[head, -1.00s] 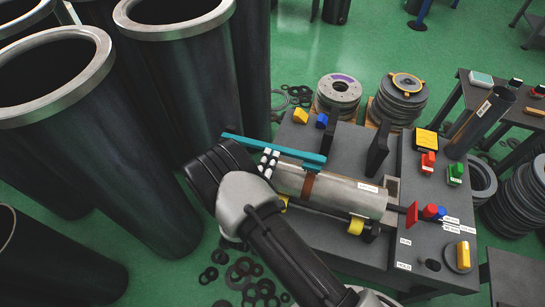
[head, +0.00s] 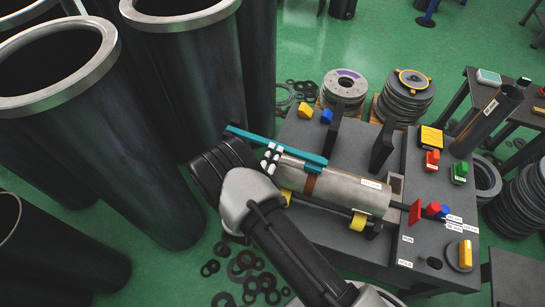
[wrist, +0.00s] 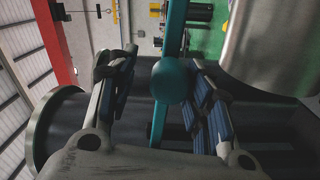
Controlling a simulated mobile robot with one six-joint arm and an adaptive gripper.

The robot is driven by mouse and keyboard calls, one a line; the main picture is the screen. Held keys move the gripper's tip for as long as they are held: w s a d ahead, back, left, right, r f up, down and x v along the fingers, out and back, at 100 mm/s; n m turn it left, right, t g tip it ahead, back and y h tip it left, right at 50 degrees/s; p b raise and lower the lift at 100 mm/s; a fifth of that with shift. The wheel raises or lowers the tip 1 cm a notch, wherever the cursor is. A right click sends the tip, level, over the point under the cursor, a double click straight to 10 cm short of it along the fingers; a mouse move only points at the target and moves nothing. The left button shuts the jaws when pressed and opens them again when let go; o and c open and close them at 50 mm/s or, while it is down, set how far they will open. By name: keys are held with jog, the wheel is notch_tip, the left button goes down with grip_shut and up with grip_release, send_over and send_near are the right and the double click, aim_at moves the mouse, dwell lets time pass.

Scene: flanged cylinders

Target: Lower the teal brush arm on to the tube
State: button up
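The teal brush arm (head: 285,152) is a long bar over the left end of the tube, tilted down to the right in the head view. The tube (head: 345,190) is a pale metal cylinder with a brown band, lying on the dark bench. In the wrist view my gripper (wrist: 160,85) is open, blue-padded fingers either side of the teal bar's rounded end (wrist: 172,80). A gap shows on the left; the right finger is closer.
Tall dark flanged cylinders (head: 120,130) stand close on the left. Black rings (head: 245,270) lie on the green floor.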

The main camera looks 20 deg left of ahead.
jog(key=shift+o, duration=0.2)
jog(key=shift+s, duration=0.1)
jog(key=shift+s, duration=0.2)
jog(key=s, duration=1.1)
jog(key=shift+s+a+f, duration=0.2)
jog(key=shift+s+a, duration=0.05)
jog(key=shift+a, duration=0.2)
